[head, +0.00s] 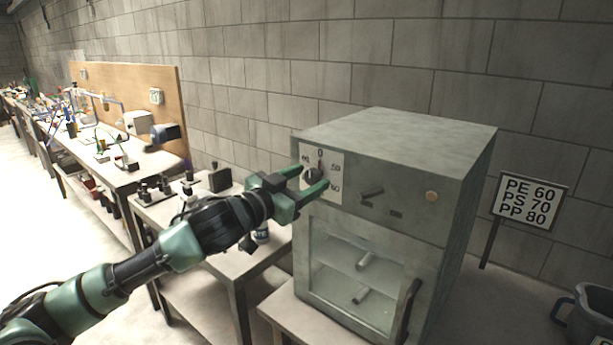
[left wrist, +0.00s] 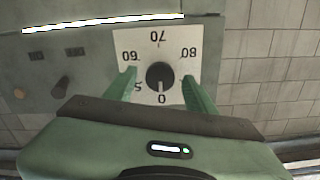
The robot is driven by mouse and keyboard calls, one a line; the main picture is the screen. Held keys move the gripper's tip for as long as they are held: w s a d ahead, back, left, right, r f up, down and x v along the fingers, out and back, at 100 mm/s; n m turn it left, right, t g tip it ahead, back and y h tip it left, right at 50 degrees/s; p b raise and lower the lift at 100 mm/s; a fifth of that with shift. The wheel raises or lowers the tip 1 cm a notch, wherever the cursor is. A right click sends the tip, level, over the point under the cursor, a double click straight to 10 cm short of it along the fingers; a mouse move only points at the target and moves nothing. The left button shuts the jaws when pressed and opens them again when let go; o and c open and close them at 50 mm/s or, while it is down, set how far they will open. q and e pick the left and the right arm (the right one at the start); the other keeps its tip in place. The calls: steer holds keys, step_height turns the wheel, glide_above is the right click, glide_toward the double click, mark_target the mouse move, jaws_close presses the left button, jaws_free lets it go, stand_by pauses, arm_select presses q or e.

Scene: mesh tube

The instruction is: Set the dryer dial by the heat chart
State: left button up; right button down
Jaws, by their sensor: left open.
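The dryer (head: 462,190) is a grey-green box with a dark round dial (head: 312,175) on a white number plate at its upper left front. In the left wrist view the plate appears upside down around the dial (left wrist: 160,75), with 0, 60, 70 and 80 readable and a partly hidden number between 0 and 60. The dial's mark seems to point at 0. My left gripper (head: 313,178) is open, its fingers (left wrist: 162,86) on either side of the dial; contact cannot be told. The heat chart (head: 526,202) reads PE 60, PS 70, PP 80. My right gripper is not in view.
Right of the dial are a dark knob (head: 372,193) and an orange round button (head: 431,196). The glass door (head: 340,300) is shut, with pale cylinders inside. Cluttered benches (head: 125,180) run along the left. A dark bin (head: 590,318) stands at lower right.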

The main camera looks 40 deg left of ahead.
arm_select(q)
jaws_close()
steer(key=shift+m, duration=0.5)
steer(key=m+p, duration=0.1)
steer(key=m, duration=0.3)
steer(key=shift+d+m, duration=0.1)
steer(key=shift+m, duration=0.2)
steer(key=m, duration=0.6)
steer(key=shift+f+m+p, duration=0.1)
steer(key=shift+m+p, duration=0.2)
steer(key=shift+p, duration=0.05)
steer(key=m+p, duration=0.1)
steer(key=m, duration=0.7)
steer(key=m+p, duration=0.1)
steer(key=m, duration=0.2)
steer(key=shift+f+m, duration=0.2)
steer(key=shift+m, duration=0.1)
